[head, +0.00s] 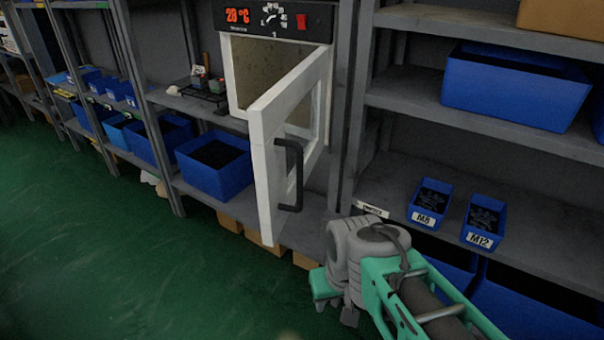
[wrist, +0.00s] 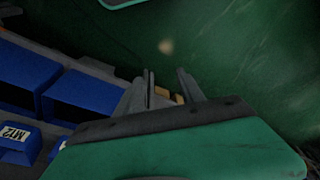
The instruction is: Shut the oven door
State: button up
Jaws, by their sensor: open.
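The oven (head: 262,66) stands on the shelf in the head view, with a black panel showing a red temperature reading. Its white-framed door (head: 265,170) has a window and a dark bar handle (head: 290,175). The door stands wide open, swung out toward me and hinged on the right. My gripper (head: 335,312) is low and in front of the shelves, below and to the right of the door, apart from it. In the wrist view its two fingers (wrist: 166,88) are spread with nothing between them. The oven does not show in the wrist view.
Grey shelving (head: 345,110) holds several blue bins, including a large one (head: 213,165) left of the door. Small bins labelled M8 (head: 431,203) and M12 (head: 483,220) sit on the right shelf above my arm. The green floor (head: 110,260) is clear at the left.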

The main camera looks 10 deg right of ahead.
aim_at(277, 194)
jog(key=z, duration=1.35)
jog(key=k, duration=1.35)
jog(key=u, duration=1.55)
jog(key=i, duration=1)
jog(key=u, duration=0.05)
